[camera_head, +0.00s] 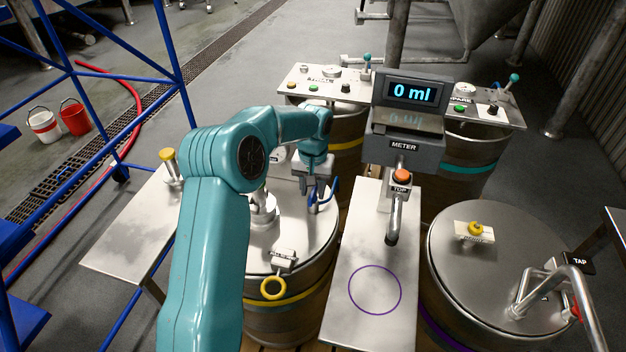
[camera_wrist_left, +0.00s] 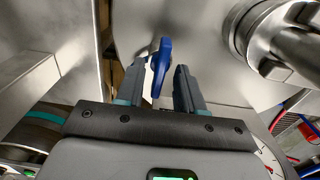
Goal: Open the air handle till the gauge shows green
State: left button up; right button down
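The blue air handle (camera_head: 325,197) stands on the lid of the left keg, just right of my left gripper (camera_head: 311,196). In the left wrist view the blue handle (camera_wrist_left: 160,66) shows between the two fingertips of my left gripper (camera_wrist_left: 160,84). The fingers are apart, with a gap visible beside the handle, so they do not grip it. A white gauge (camera_head: 279,155) is mostly hidden behind my left arm. Part of a white dial (camera_wrist_left: 268,160) shows at the lower right of the wrist view. Its reading cannot be made out. My right gripper is out of view.
A meter (camera_head: 412,92) reading 0 ml stands above a steel table (camera_head: 345,248). A second keg (camera_head: 450,225) with a tap pipe is at right. A metal pipe fitting (camera_wrist_left: 270,40) is close to the left gripper.

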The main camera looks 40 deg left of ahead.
aim_at(313, 191)
pick_arm(q)
notch_tip(313, 191, up, 16)
jog(key=p, duration=0.2)
jog(key=shift+r, duration=0.2)
dwell(0.5)
